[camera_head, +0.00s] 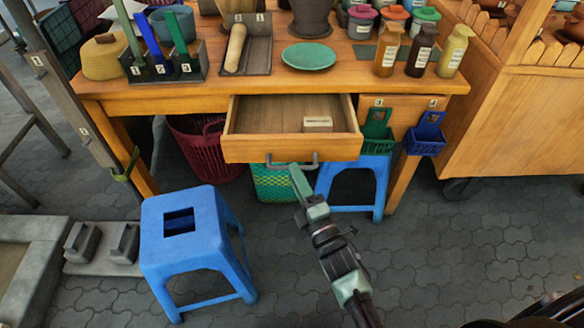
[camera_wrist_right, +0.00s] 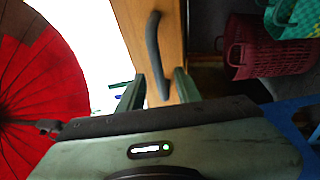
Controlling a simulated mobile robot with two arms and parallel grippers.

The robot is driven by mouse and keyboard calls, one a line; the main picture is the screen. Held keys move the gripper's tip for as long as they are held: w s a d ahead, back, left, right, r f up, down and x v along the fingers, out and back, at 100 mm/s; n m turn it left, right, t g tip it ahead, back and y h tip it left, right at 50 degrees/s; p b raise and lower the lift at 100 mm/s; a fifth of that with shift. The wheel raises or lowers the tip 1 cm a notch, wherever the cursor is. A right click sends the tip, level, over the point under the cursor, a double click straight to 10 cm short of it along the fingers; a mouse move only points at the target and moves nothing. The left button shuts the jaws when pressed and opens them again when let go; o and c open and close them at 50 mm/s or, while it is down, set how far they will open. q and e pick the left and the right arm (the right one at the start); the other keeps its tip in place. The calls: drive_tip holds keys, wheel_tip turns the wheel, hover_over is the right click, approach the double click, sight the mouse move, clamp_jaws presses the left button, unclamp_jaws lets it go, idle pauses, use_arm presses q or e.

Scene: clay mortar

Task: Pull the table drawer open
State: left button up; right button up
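The table drawer (camera_head: 290,149) stands pulled out from under the wooden table top (camera_head: 340,76), with its inside showing. A small pale block lies inside it. The grey bar handle (camera_head: 279,163) is on the drawer's front; it also shows in the right wrist view (camera_wrist_right: 152,40). My right gripper (camera_head: 297,176) is at the handle, reaching up from below. In the right wrist view its two fingers stand apart with the handle's near end between them, and a gap shows beside the bar. Whether a finger touches the bar I cannot tell. My left gripper is not in view.
A blue stool (camera_head: 185,225) stands left of my right arm, another (camera_head: 358,180) under the table. A maroon basket (camera_head: 203,148) and a green basket (camera_head: 270,183) sit below the drawer. Jars and a green plate (camera_head: 308,56) are on top.

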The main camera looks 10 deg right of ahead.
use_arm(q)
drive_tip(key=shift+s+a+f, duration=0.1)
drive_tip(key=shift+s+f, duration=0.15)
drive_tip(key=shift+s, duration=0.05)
use_arm(e)
drive_tip(key=v, duration=0.4)
drive_tip(key=shift+s, duration=0.15)
